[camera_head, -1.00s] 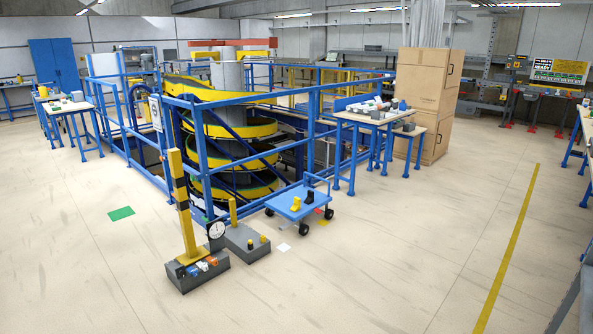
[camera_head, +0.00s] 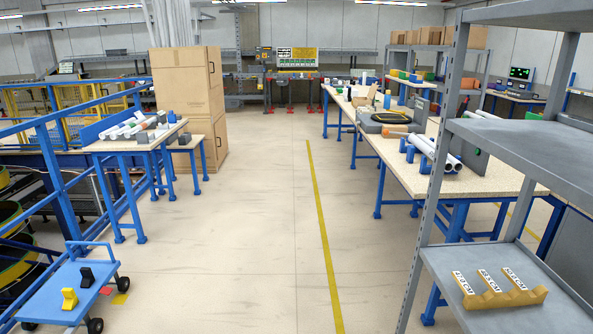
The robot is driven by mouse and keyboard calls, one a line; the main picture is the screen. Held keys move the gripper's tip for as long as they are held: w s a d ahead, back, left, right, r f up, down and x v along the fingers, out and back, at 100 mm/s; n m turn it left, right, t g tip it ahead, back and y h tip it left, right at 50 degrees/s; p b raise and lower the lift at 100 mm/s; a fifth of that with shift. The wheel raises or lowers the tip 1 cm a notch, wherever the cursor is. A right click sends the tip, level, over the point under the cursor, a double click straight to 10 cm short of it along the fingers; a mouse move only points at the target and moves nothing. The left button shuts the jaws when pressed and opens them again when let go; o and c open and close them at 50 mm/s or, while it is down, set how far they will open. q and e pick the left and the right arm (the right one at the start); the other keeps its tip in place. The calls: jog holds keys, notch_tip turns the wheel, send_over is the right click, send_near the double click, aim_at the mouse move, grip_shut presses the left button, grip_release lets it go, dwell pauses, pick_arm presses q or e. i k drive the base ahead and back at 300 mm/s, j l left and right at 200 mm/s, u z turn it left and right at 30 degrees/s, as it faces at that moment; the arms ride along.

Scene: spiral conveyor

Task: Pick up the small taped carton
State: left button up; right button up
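I cannot single out a small taped carton. Several brown cartons (camera_head: 430,35) sit on top of a grey shelf unit at the back right, too small to show any tape. A large tall brown box (camera_head: 183,88) with dark handle marks stands on the floor left of centre. Neither of my grippers shows in the head view.
A clear floor aisle with a yellow line (camera_head: 322,235) runs ahead. A long workbench (camera_head: 425,178) and a near grey shelf (camera_head: 475,270) stand on the right. Blue railings, a small table (camera_head: 110,146) and a blue cart (camera_head: 60,292) are on the left.

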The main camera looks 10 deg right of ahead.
aim_at(398, 128)
jog(key=i+z, duration=0.3)
jog(key=i, duration=2.2)
jog(key=i+z, duration=0.15)
jog(key=i, duration=0.45)
jog(key=i+z, duration=0.2)
jog(key=i, duration=0.4)
jog(key=i+j+z, duration=0.15)
jog(key=i, duration=0.45)
jog(key=i+j+z, duration=0.15)
jog(key=i, duration=0.45)
jog(key=i+z, duration=0.35)
jog(key=i, duration=0.3)
jog(key=i+j+z, duration=0.2)
jog(key=i+z, duration=0.15)
jog(key=i, duration=0.25)
